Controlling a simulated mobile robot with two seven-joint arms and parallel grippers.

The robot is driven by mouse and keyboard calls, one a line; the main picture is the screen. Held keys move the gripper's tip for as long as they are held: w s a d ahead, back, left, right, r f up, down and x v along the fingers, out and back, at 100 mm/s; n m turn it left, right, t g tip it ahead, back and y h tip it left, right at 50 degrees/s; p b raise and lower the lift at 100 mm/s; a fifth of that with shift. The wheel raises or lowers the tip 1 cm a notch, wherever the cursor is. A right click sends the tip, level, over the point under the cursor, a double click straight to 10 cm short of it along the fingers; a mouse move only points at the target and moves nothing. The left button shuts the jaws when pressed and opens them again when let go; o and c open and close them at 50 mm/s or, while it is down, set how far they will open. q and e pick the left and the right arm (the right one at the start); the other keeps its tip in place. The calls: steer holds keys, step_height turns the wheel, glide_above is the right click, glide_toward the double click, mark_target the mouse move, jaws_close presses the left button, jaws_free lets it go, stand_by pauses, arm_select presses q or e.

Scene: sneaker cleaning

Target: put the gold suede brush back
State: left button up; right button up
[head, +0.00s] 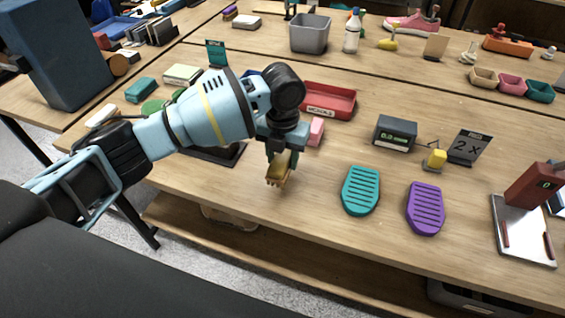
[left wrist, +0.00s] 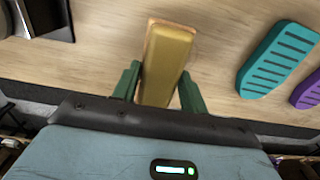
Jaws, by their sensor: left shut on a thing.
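The gold suede brush (head: 279,172) hangs below my left gripper (head: 282,150) in the head view, over the front part of the wooden table. In the left wrist view the brush (left wrist: 167,58) shows as a long gold block between two green fingers, and the left gripper is shut on it. Whether the brush's lower end touches the table cannot be told. My right gripper is in neither view. A red tray (head: 329,101) with a label stands behind the gripper, and a pink block (head: 316,131) lies just beside it.
A teal ridged pad (head: 361,190) and a purple ridged pad (head: 426,208) lie right of the brush. A dark tray (head: 220,154) sits to the left, partly behind my arm. A grey display box (head: 396,134) stands farther right. Bare wood lies around the brush.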

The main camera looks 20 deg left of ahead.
mark_target(282, 164)
arm_select(q)
steer(key=shift+w, duration=0.1)
steer(key=shift+w+a, duration=0.15)
steer(key=shift+w, duration=0.15)
steer(key=shift+f, duration=1.75)
steer(key=shift+f, duration=0.1)
steer(key=shift+f, duration=0.1)
steer(key=o, duration=0.9)
step_height(282, 164, up, 12)
steer(key=shift+r, duration=0.2)
